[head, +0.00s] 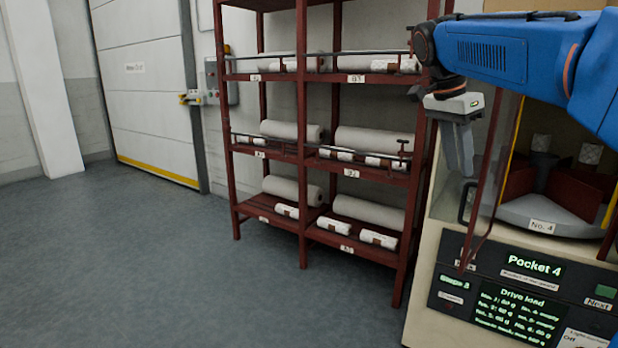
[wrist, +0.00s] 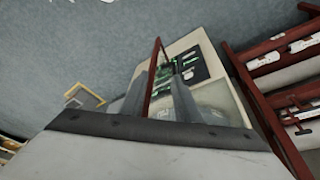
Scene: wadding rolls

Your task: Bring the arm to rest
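My gripper (head: 464,172) hangs from my blue arm at the upper right of the head view, fingers pointing down. It is in front of the cream machine's glass door, near its dark red frame (head: 488,190). In the wrist view the two fingers of my gripper (wrist: 159,82) stand apart with nothing held. A dark red bar (wrist: 152,75) shows in the gap between them, seemingly beyond them; I cannot tell how close it is.
The machine (head: 425,285) with lit panels stands at the right, white rolls in its red compartments. A dark red rack (head: 302,180) holds several wadding rolls in the middle. A white shutter door (head: 145,100) is at the left. The grey floor (head: 150,270) at front left is clear.

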